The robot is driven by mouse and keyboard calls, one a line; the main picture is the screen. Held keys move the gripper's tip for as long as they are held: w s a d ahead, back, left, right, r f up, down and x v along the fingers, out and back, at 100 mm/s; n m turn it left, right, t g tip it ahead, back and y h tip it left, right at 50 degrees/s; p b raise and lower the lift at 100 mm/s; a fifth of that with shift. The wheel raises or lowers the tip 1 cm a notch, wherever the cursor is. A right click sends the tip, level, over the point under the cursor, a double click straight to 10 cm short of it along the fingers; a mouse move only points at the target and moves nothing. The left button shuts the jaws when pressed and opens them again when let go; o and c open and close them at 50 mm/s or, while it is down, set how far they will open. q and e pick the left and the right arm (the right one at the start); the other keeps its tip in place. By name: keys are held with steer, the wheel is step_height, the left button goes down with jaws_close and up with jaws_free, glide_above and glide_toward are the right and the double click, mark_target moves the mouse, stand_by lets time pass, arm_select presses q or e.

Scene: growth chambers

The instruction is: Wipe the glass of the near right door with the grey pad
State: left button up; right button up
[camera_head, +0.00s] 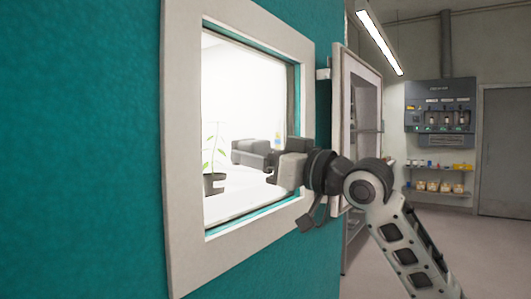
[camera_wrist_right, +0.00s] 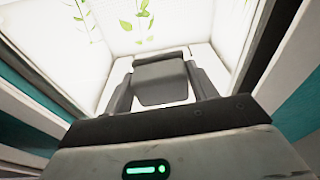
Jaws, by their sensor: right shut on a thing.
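My right gripper (camera_head: 280,165) is shut on the grey pad (camera_wrist_right: 160,80), which sits between its two fingers in the wrist view. The gripper points left at the glass (camera_head: 232,95) of a white-framed window (camera_head: 183,150) in a teal front, near the frame's right side. In the head view a dark grey shape shows just left of the gripper; I cannot tell whether it is pad or reflection. I cannot tell whether the pad touches the glass. My left gripper is out of view.
A potted plant (camera_head: 213,183) shows through the glass in a bright chamber. Beyond the teal front, another pale-framed door (camera_head: 343,110) stands out. A grey wall unit (camera_head: 440,100), a shelf with small pots (camera_head: 440,185) and a grey door (camera_head: 505,150) are farther back. Open floor lies at right.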

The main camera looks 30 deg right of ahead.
mark_target(263, 154)
steer(key=shift+s+a+f, duration=0.1)
steer(key=shift+a+f, duration=0.05)
steer(key=shift+f, duration=0.05)
steer(key=shift+s+f+b, duration=0.1)
steer(key=shift+s+b, duration=0.05)
steer(key=shift+b, duration=0.2)
steer(key=b+v, duration=0.1)
steer(key=v, duration=0.1)
steer(key=b+v, duration=0.1)
steer(key=v, duration=0.1)
steer(key=r+b+v, duration=0.1)
steer(key=v, duration=0.1)
steer(key=shift+s+b, duration=0.1)
steer(key=shift+b, duration=0.25)
steer(key=shift+s+d+r+b, duration=0.1)
steer(key=shift+s+d+b, duration=0.2)
steer(key=shift+s, duration=0.2)
steer(key=shift+s+d+r+b, duration=0.1)
steer(key=shift+s+d+b, duration=0.15)
steer(key=shift+s, duration=0.3)
